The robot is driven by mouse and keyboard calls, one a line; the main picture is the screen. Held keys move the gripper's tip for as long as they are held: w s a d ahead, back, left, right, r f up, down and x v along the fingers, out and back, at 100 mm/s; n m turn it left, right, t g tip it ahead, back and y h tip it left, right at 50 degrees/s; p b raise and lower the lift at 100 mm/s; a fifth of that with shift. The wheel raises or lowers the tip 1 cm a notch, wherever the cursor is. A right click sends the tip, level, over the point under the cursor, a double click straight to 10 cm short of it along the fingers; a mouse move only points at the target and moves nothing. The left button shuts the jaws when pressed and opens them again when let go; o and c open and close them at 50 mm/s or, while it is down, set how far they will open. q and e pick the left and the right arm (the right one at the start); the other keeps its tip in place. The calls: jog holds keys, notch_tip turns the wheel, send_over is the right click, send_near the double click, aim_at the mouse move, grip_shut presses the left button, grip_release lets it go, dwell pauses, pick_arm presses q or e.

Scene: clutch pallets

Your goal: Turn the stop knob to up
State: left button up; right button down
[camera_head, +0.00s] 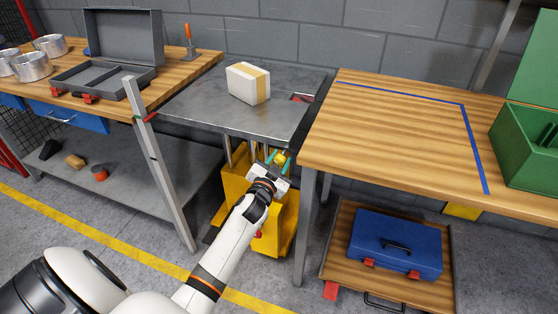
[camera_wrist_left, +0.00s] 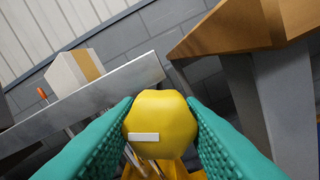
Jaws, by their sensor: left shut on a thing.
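The stop knob (camera_wrist_left: 161,124) is yellow with a faceted outline and a white bar mark on its face. In the left wrist view it sits between the two teal fingers of my left gripper (camera_wrist_left: 162,128), which touch it on both sides. In the head view my left gripper (camera_head: 277,160) is at the top of the yellow lift unit (camera_head: 286,222), and the knob (camera_head: 280,157) shows small between the fingers. The white bar looks nearly level in the wrist view. My right gripper is in neither view.
A grey metal platform (camera_head: 205,106) bearing a white box with a tan band (camera_head: 248,83) stands behind the knob. A wooden table (camera_head: 390,125) is close on the right. A blue toolbox (camera_head: 395,243) sits below it. A workbench (camera_head: 185,66) stands on the left.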

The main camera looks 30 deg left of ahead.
pick_arm(q)
jog(key=m, duration=0.6)
jog(key=shift+m, duration=0.3)
jog(key=m, duration=0.6)
jog(key=shift+m, duration=0.3)
jog(key=o, duration=1)
jog(key=v, duration=1.2)
jog(key=shift+b, duration=0.3)
